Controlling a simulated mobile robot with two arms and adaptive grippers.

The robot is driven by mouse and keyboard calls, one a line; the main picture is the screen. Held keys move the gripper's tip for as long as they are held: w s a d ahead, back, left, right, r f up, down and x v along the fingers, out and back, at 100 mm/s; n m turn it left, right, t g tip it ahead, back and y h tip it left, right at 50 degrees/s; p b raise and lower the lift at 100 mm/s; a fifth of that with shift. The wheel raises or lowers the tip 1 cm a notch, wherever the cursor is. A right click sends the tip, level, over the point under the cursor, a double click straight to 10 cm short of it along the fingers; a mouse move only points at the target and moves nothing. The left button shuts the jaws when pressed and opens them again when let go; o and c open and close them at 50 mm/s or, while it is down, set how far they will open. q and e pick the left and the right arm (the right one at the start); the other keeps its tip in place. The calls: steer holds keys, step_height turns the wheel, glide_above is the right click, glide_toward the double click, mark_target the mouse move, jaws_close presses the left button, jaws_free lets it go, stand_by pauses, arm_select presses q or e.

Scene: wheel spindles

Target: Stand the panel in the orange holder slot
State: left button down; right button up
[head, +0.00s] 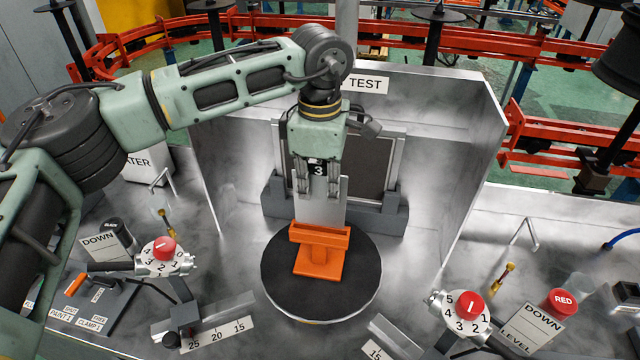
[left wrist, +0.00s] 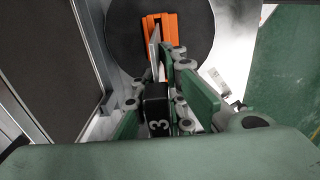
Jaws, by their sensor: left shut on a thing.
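The panel (head: 320,212) is a thin pale grey plate, held upright below my left gripper (head: 318,182). The gripper is shut on its upper part. The orange holder (head: 319,262) stands on a round black turntable (head: 355,285). The panel's lower edge meets the top of the holder and passes behind its front wall; I cannot tell how deep it sits in the slot. In the left wrist view the panel (left wrist: 155,42) shows nearly edge-on, over the orange holder (left wrist: 170,30), between the fingers (left wrist: 165,60). My right gripper is not in view.
A dark framed plate (head: 372,165) stands in a grey stand behind the gripper. Metal booth walls (head: 455,150) rise behind and at both sides of the turntable. Dials with red knobs (head: 470,303) and labelled levers flank it in front. The turntable around the holder is clear.

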mark_target(320, 162)
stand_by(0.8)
arm_select(q)
steer(key=shift+b, duration=0.5)
stand_by(0.4)
steer(key=shift+f, duration=0.15)
stand_by(0.3)
steer(key=shift+f+b, duration=0.3)
steer(key=shift+b, duration=0.05)
steer(key=shift+f+b, duration=1.1)
steer(key=shift+f, duration=0.3)
steer(key=c, duration=1.7)
jaws_free()
steer(key=shift+r, duration=0.1)
step_height(320, 162, up, 12)
steer(key=shift+s+f, duration=0.1)
